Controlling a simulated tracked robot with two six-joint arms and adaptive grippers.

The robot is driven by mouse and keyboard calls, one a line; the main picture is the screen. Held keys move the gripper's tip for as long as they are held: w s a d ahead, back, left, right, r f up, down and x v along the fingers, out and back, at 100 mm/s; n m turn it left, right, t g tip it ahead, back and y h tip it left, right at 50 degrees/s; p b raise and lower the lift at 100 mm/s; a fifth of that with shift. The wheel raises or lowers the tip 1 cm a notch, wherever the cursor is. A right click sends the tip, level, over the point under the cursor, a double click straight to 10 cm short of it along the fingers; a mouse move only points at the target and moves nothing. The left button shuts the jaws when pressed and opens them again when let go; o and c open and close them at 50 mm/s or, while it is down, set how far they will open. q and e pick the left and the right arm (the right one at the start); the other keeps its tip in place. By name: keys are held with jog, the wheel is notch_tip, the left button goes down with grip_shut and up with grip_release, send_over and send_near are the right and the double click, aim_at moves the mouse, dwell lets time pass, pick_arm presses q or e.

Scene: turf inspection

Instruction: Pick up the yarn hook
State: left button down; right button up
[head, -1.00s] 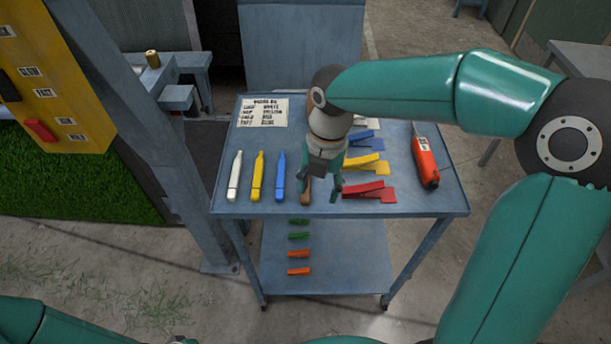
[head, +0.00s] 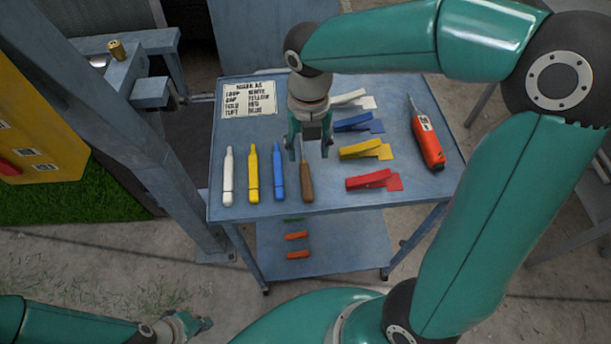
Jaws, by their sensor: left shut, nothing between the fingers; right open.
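The yarn hook (head: 307,187) has a brown wooden handle and a thin shaft. It lies on the blue-grey cart top, right of the blue marker. My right gripper (head: 309,152) is open above the hook's shaft end, its two fingers pointing down on either side of it in the picture. I cannot tell how high above the cart it is. The gripper hides the hook's tip. My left gripper (head: 193,326) is shut and empty, low at the bottom left, away from the cart.
White (head: 228,180), yellow (head: 253,178) and blue (head: 279,176) markers lie left of the hook. Red (head: 368,181), yellow (head: 362,149), blue (head: 355,123) and white clips (head: 352,98) lie right. An orange tool (head: 427,145) is farther right. A label card (head: 248,100) lies at the back left.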

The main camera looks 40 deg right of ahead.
aim_at(306, 180)
notch_tip(306, 180, down, 3)
jog(key=shift+f, duration=0.7)
jog(key=f, duration=0.3)
jog(key=a+f, duration=0.1)
jog(key=shift+s+f, duration=0.3)
jog(key=shift+f, duration=0.35)
jog(key=shift+c, duration=0.2)
grip_shut()
